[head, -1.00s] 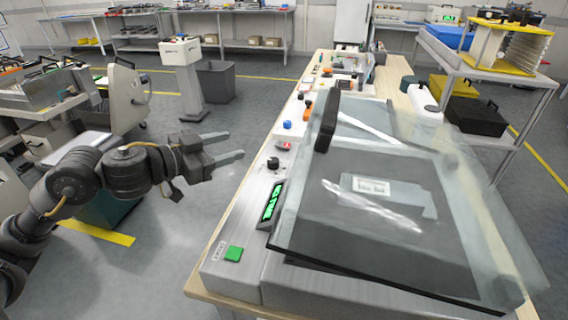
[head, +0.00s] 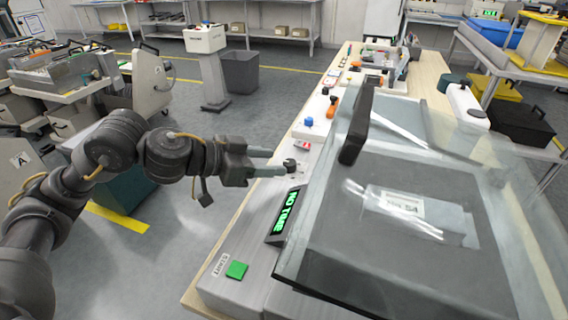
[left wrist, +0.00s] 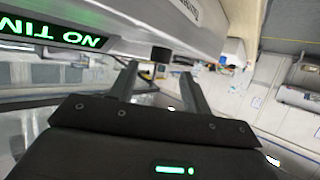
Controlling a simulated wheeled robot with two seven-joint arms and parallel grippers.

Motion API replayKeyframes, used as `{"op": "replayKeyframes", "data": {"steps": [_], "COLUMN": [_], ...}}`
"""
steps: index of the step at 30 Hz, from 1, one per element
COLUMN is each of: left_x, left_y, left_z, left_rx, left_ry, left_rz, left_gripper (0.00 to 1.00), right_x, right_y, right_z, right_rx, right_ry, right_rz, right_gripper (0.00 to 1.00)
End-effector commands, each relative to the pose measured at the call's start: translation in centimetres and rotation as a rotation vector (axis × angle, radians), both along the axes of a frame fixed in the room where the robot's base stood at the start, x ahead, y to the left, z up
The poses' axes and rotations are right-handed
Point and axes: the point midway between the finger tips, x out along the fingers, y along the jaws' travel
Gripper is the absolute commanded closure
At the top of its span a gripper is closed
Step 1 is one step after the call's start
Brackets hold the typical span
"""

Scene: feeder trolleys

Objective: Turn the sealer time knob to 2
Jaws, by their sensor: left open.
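The sealer (head: 255,262) is a grey machine on the bench with a raised transparent lid. Its small black knob (head: 290,165) stands on the panel beyond the lit green display (head: 285,213). My left gripper (head: 279,162) reaches in from the left, open, with its fingertips right by the knob. In the left wrist view the dark knob (left wrist: 161,54) shows just beyond and between the two fingertips (left wrist: 157,72). I cannot tell whether either finger touches it. The knob's pointer and scale are too small to read. My right gripper is out of view.
A red switch (head: 303,145) and a blue button (head: 309,121) lie farther along the panel. A green button (head: 236,270) is at the near end. The transparent lid (head: 330,190) rises close to the right of the knob. Open floor lies left of the bench.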

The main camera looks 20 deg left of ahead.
Motion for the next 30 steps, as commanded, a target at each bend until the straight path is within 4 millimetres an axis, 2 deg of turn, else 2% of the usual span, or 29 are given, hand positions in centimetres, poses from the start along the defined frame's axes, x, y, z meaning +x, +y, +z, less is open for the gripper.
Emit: {"op": "replayKeyframes", "data": {"steps": [3, 9, 20, 30], "left_x": [1.2, 2.4, 2.6, 2.6], "left_y": [-1.5, -2.7, -2.9, -2.9], "left_z": [-0.9, -1.6, -1.6, -1.6], "left_rx": [-0.001, 0.000, 0.002, 0.002], "left_ry": [0.001, 0.000, 0.000, 0.000], "left_rz": [-0.001, 0.001, 0.001, 0.001], "left_gripper": [0.52, 0.52, 0.53, 0.96], "right_x": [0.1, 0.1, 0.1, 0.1], "right_y": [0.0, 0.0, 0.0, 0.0], "right_z": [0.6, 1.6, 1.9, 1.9], "right_rx": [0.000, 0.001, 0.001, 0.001], "right_ry": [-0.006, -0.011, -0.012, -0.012], "right_rz": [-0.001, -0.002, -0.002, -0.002], "right_gripper": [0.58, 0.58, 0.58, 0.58]}}
